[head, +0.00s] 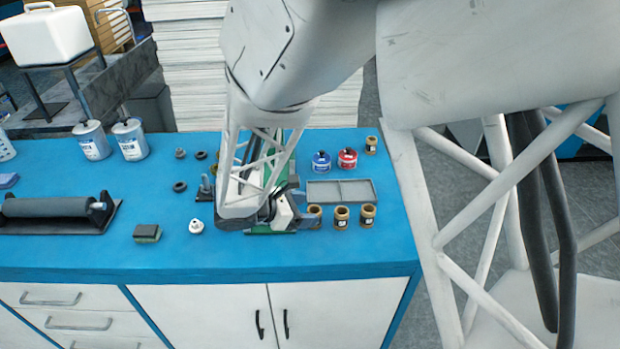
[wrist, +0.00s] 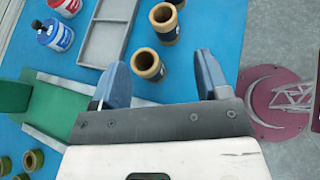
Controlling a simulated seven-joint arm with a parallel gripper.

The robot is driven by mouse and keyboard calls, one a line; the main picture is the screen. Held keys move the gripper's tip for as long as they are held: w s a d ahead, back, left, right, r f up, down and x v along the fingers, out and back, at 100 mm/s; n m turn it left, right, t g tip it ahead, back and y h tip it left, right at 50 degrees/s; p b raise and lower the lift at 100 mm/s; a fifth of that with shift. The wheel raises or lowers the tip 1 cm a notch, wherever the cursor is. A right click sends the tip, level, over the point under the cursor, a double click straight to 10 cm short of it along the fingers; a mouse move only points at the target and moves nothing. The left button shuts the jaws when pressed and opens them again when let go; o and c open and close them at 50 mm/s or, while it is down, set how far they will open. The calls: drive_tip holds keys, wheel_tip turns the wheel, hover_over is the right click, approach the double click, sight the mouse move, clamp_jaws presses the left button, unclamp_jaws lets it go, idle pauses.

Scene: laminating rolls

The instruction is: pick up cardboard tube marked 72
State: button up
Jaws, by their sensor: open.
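Several short brown cardboard tubes with dark label bands stand on the blue bench. Three form a front row at the right: a near tube (head: 315,212), a middle tube (head: 341,217) and an end tube (head: 368,216). Another tube (head: 371,145) stands at the back right. I cannot read a 72 on any label. My gripper (wrist: 161,62) is open and empty. In the wrist view the near tube (wrist: 148,65) shows between the fingertips, closer to the left finger; I cannot tell whether they touch. The middle tube (wrist: 165,25) is just beyond.
A grey divided tray (head: 341,191) lies behind the row. Blue (head: 321,162) and red (head: 347,159) pots stand behind it. A green-and-grey device (wrist: 58,105) is left of the gripper in the wrist view, with more tubes (wrist: 33,160) below. The bench's front edge is close.

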sight(319, 210)
drive_tip(key=shift+w+a+f+n+t+h, duration=0.1)
drive_tip(key=shift+w+a+f+n+t, duration=0.2)
drive_tip(key=shift+a, duration=0.2)
drive_tip(key=shift+w+a+f+n+t+h, duration=0.1)
drive_tip(key=shift+a+f+n+t, duration=0.05)
drive_tip(key=shift+a+f+n, duration=0.3)
drive_tip(key=shift+w+a+f+n+t+h, duration=0.15)
drive_tip(key=shift+a+f+n+t, duration=0.15)
drive_tip(key=shift+a, duration=0.25)
drive_tip(key=shift+x, duration=1.3)
drive_tip(key=shift+d+f, duration=0.1)
drive_tip(key=shift+d, duration=0.05)
drive_tip(key=shift+x, duration=2.45)
drive_tip(key=shift+f, duration=0.1)
drive_tip(key=shift+c, duration=0.4)
drive_tip(key=c, duration=0.9)
